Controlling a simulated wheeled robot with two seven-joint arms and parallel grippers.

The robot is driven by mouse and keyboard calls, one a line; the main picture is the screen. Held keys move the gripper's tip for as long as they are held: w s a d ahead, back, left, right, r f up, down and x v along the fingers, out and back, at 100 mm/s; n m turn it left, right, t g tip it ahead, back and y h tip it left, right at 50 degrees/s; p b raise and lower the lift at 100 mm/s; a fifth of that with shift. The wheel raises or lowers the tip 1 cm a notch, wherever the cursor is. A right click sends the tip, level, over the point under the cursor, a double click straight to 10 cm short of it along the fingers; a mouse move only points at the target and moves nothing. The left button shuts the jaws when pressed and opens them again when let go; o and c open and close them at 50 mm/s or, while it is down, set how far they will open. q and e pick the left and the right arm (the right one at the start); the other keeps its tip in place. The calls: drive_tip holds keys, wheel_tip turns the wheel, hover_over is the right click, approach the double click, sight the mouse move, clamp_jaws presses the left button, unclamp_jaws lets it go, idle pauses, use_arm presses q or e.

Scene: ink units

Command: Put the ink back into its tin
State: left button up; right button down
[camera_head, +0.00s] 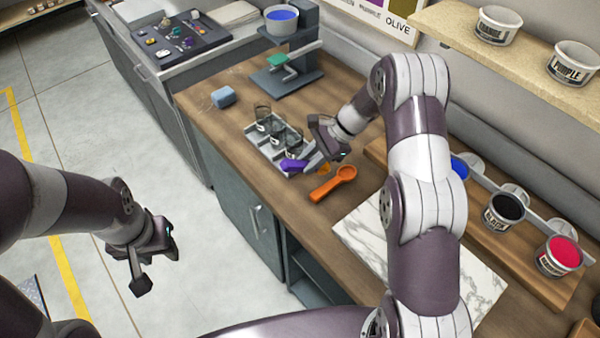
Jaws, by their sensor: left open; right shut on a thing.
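My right gripper (328,146) is over the wooden bench, low beside a grey rack. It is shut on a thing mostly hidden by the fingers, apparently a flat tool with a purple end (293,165). Open ink tins stand on a wooden stand at the right: a black one (506,209), a red one (559,256) and a blue one (459,168), partly hidden behind my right arm. A tin labelled PURPLE (573,64) and another tin (497,25) with a hard-to-read label stand on the shelf above. My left gripper (140,272) is open and empty above the floor.
The grey rack (262,140) holds several small jars. An orange scoop (333,184) lies in front of it. A marble slab (362,235) is partly behind my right arm. A stand with a blue-filled pot (281,20) and a blue block (223,96) are farther back.

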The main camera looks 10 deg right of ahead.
drive_tip(key=w+d+m, duration=0.1)
drive_tip(key=w+d+r+m+t, duration=0.1)
drive_tip(key=d, duration=0.1)
drive_tip(key=w+d+t, duration=0.1)
drive_tip(key=shift+w+d+r+m+y+p, duration=0.1)
drive_tip(key=shift+d+r+m+y+p, duration=0.2)
drive_tip(key=shift+r+m+p, duration=0.1)
drive_tip(key=w+d+r+m+t+h+p, duration=0.15)
drive_tip(key=d+r+m+t, duration=0.3)
drive_tip(key=d, duration=0.75)
drive_tip(key=w+d+r+m+t+h+p, duration=0.1)
drive_tip(key=w+d+r+m+t+h, duration=0.25)
drive_tip(key=d, duration=0.75)
wheel_tip(320, 180, down, 7)
drive_tip(key=s+d+m+t+b, duration=0.1)
drive_tip(key=s+d+m+b, duration=0.1)
drive_tip(key=b, duration=0.4)
drive_tip(key=shift+s+r, duration=0.2)
drive_tip(key=shift+s, duration=0.15)
drive_tip(key=shift+a+r, duration=0.1)
wheel_tip(320, 180, up, 8)
drive_tip(key=p, duration=0.5)
drive_tip(key=shift+r, duration=0.25)
